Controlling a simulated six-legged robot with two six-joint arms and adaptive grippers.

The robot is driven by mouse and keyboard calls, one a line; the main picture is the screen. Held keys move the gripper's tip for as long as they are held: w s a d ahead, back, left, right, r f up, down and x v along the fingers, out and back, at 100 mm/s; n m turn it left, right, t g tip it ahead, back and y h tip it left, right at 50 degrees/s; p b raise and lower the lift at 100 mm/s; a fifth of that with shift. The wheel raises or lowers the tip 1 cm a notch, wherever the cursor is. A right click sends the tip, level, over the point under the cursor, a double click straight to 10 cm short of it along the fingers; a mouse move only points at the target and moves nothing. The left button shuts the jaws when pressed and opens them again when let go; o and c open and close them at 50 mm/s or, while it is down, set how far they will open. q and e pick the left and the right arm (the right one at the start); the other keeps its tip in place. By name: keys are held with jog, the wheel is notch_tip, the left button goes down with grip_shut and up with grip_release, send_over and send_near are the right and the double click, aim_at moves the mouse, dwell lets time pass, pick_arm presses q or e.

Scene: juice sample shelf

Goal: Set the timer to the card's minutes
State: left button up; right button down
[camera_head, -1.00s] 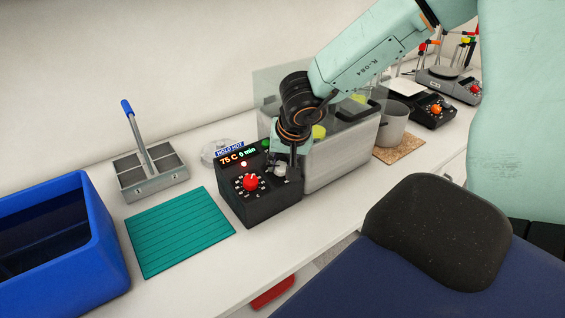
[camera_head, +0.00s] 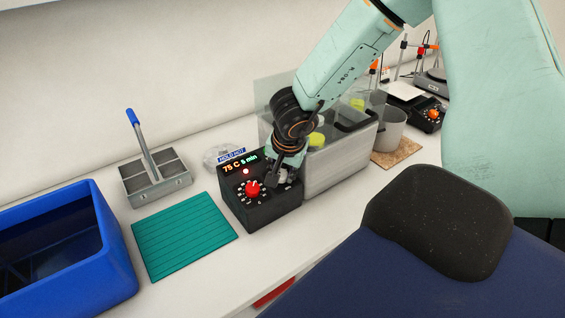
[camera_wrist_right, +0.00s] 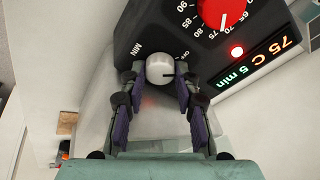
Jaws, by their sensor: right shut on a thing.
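The black control box (camera_head: 262,215) stands on the bench with a lit display (camera_head: 240,165) reading 75 C and 5 min. In the right wrist view the display (camera_wrist_right: 258,62) shows the same. The pale round timer knob (camera_wrist_right: 160,67), beside the word MIN, is between the fingers of my right gripper (camera_wrist_right: 160,84), which is shut on it. In the head view my right gripper (camera_head: 279,178) covers this knob at the box's right front. A red knob (camera_head: 253,188) sits to its left. I see no card with readable minutes. My left gripper is not in view.
A teal mat (camera_head: 185,235), a metal rack (camera_head: 157,184) and a blue bin (camera_head: 115,255) lie to the left. A grey pot (camera_head: 391,130) stands on a cork mat. The bench front is clear.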

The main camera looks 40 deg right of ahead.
jog(key=m+p, duration=0.3)
jog(key=m, duration=0.1)
jog(key=shift+r+g+p, duration=0.1)
jog(key=shift+g+p, duration=0.25)
jog(key=shift+g, duration=0.05)
jog(key=shift+m+p, duration=1.2)
jog(key=shift+m, duration=0.5)
jog(key=shift+f, duration=0.2)
jog(key=c, duration=1)
grip_release()
jog(key=shift+w, duration=0.1)
jog(key=shift+r, duration=0.1)
jog(key=v, duration=1.2)
jog(key=shift+w, duration=0.2)
